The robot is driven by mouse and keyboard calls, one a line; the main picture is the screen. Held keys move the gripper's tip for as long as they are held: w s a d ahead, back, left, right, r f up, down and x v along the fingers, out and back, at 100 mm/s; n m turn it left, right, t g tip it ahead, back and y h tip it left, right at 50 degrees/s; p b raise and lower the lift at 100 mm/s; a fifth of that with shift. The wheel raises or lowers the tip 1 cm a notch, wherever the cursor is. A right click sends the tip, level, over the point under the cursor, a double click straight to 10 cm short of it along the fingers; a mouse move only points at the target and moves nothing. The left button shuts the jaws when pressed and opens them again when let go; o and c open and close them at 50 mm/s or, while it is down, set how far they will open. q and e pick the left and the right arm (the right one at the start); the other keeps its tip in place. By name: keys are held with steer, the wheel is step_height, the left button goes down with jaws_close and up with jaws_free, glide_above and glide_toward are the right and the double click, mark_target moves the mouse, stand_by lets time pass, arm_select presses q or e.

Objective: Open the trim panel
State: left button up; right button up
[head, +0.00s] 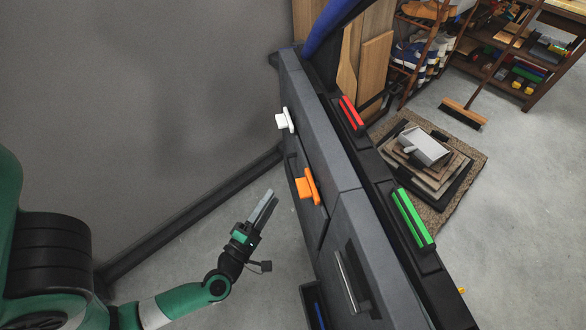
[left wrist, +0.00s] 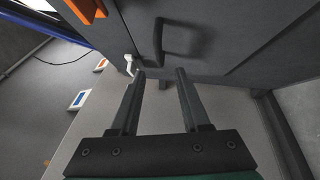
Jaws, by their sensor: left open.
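The dark grey car door (head: 318,135) runs from top to bottom through the middle of the head view. An orange handle (head: 307,187) and a white handle (head: 286,120) stick out of its left face, with a grey bar handle (head: 347,283) lower down. I cannot tell which section is the trim panel. My left gripper (head: 264,204) is open and empty, left of the door and apart from the orange handle. In the left wrist view, its fingertips (left wrist: 161,72) point at the door face, below a black loop handle (left wrist: 178,38). The orange handle (left wrist: 88,9) shows top left. My right gripper is out of view.
A red handle (head: 351,113) and a green handle (head: 413,219) sit on the door's other side. Beyond lie a mat with stacked panels (head: 432,165), a broom (head: 463,112) and shelves (head: 520,70). Clear floor (head: 200,265) lies left of the door.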

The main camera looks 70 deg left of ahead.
mark_target(290, 169)
arm_select(q)
steer(key=x, duration=1.1)
steer(key=shift+d+r, duration=0.1)
steer(key=shift+r, duration=0.05)
jaws_close()
stand_by(0.8)
